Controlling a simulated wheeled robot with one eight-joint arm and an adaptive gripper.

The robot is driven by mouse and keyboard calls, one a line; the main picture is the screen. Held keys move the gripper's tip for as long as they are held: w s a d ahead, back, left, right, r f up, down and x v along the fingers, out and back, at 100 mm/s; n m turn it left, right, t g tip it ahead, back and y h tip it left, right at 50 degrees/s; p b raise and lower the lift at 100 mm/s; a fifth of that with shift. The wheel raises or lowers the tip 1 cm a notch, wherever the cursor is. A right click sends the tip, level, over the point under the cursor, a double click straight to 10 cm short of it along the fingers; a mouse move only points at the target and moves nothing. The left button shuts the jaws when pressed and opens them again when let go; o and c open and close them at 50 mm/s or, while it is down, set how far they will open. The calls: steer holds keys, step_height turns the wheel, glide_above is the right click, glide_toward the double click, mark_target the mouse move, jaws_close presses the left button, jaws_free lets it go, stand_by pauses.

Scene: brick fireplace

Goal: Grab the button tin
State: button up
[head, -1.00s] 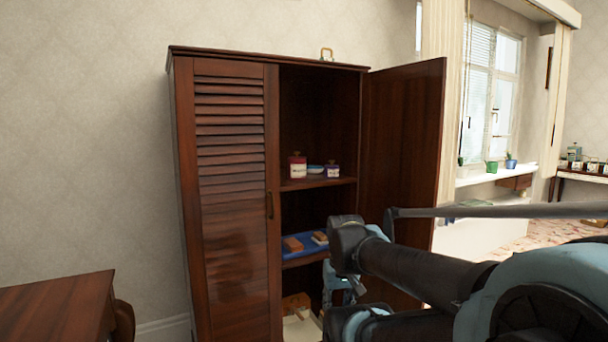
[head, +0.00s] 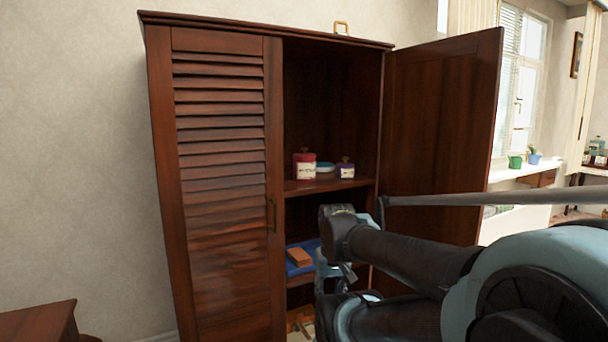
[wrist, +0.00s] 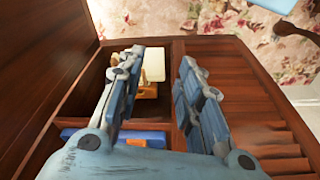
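On the upper shelf of the cabinet (head: 330,184) stand a red-and-white lidded tin (head: 304,166), a low light-blue round item (head: 325,168) and a smaller purple-and-white lidded tin (head: 345,169). Their labels are too small to read, so I cannot tell which is the button tin. My gripper (wrist: 158,72) is open and empty in the wrist view. In the head view it is partly hidden by my arm, in front of the cabinet and below the upper shelf. None of the tins shows in the wrist view.
The cabinet's right door (head: 440,130) stands open; its louvred left door (head: 220,180) is closed. A lower shelf holds a blue item (head: 315,247) with an orange-brown block (head: 299,257). A wooden table (head: 35,325) is at lower left.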

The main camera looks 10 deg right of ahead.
steer(key=shift+o, duration=0.3)
steer(key=shift+a, duration=0.1)
steer(key=o, duration=0.5)
steer(key=shift+s+r, duration=0.2)
steer(key=shift+r, duration=0.05)
steer(key=o, duration=0.8)
steer(key=r, duration=0.1)
steer(key=w+r, duration=0.1)
steer(key=r, duration=0.1)
steer(key=shift+w+a+r+n, duration=0.15)
steer(key=shift+w+n, duration=0.05)
steer(key=shift+n, duration=0.1)
steer(key=shift+o, duration=0.4)
steer(key=w+r+n, duration=0.1)
steer(key=w+r, duration=0.7)
steer(key=r, duration=0.2)
steer(key=w+r+n+y, duration=0.1)
steer(key=w+r+n, duration=0.1)
steer(key=w+r, duration=0.5)
step_height(320, 180, up, 3)
steer(key=shift+w+r, duration=0.1)
steer(key=shift+w, duration=0.25)
step_height(320, 180, up, 19)
steer(key=n+t+y, duration=0.1)
steer(key=n+y, duration=0.1)
steer(key=n, duration=0.2)
glide_above(304, 166)
steer(key=d, duration=0.5)
steer(key=x, duration=1.6)
steer(key=shift+s+a, duration=0.1)
